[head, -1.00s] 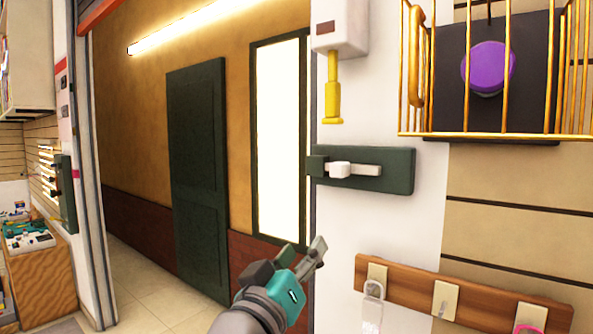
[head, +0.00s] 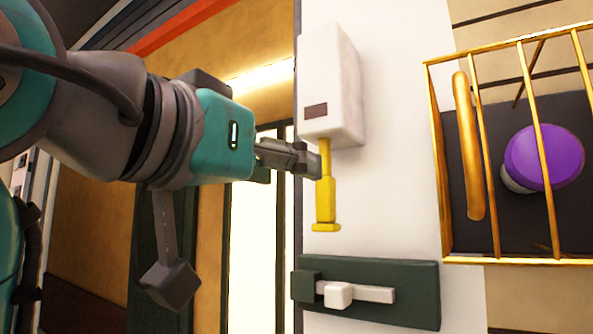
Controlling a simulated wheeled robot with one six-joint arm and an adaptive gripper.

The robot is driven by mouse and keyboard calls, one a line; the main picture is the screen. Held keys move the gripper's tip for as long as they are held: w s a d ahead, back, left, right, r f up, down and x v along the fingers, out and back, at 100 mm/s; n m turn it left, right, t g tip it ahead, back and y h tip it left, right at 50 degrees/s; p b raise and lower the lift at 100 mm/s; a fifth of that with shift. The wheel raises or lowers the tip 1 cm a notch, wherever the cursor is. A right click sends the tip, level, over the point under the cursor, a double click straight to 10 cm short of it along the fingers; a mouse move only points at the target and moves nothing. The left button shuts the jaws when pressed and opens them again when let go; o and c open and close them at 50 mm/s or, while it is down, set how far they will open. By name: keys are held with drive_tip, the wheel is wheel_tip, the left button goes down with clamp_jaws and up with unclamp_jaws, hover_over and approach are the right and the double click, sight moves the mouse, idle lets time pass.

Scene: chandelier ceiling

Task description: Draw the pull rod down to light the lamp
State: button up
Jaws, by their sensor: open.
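The yellow pull rod (head: 326,190) hangs straight down from the underside of a white box (head: 331,88) on the white wall panel. It ends in a wider yellow foot. My gripper (head: 312,163) comes in from the left, level with the upper part of the rod. Its fingertips overlap the rod's left edge in the picture. I cannot tell whether they touch the rod or stand around it. The gap between the fingers is hard to see from this side. No lamp can be made out for certain.
Below the rod, a dark green plate (head: 400,275) carries a white sliding latch (head: 338,295). To the right, a gold cage (head: 433,150) stands out from the wall around a purple button (head: 543,157). The white wall between rod and cage is clear.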

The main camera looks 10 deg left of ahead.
sight(325, 177)
drive_tip(key=x, duration=1)
drive_tip(key=shift+w+d, duration=0.1)
drive_tip(key=shift+w, duration=0.2)
clamp_jaws()
drive_tip(key=shift+f, duration=0.9)
drive_tip(key=shift+r, duration=0.8)
drive_tip(key=o, duration=0.6)
unclamp_jaws()
